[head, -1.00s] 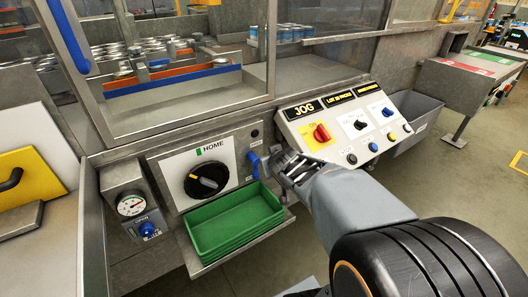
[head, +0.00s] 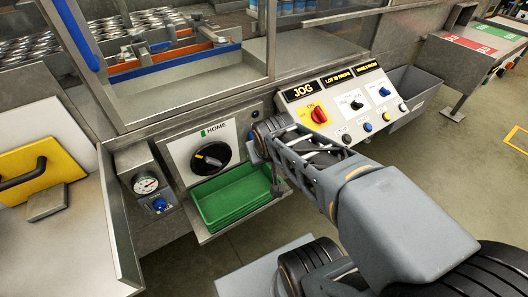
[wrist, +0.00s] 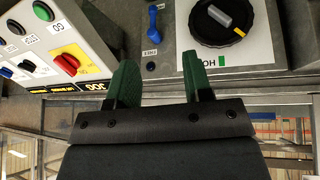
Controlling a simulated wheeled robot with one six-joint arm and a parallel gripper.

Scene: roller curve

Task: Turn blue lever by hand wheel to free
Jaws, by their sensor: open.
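The blue lever (wrist: 153,22) stands out from the grey panel in the wrist view, beside a small label. In the head view only a bit of its blue (head: 252,153) shows beside my arm. The black hand wheel (wrist: 228,20), with a grey and yellow pointer, sits on a white plate marked HOME; it also shows in the head view (head: 210,158). My gripper (wrist: 160,80) is open and empty. Its green-padded fingers point toward the panel, with the lever ahead of the gap and apparently apart from both. In the head view the fingertips are hidden.
A green tray (head: 232,199) sits below the wheel. A control box (head: 345,110) with a red switch and several buttons stands right of my arm. A gauge with a blue knob (head: 158,204) is at left. A grey bin (head: 416,95) hangs at far right.

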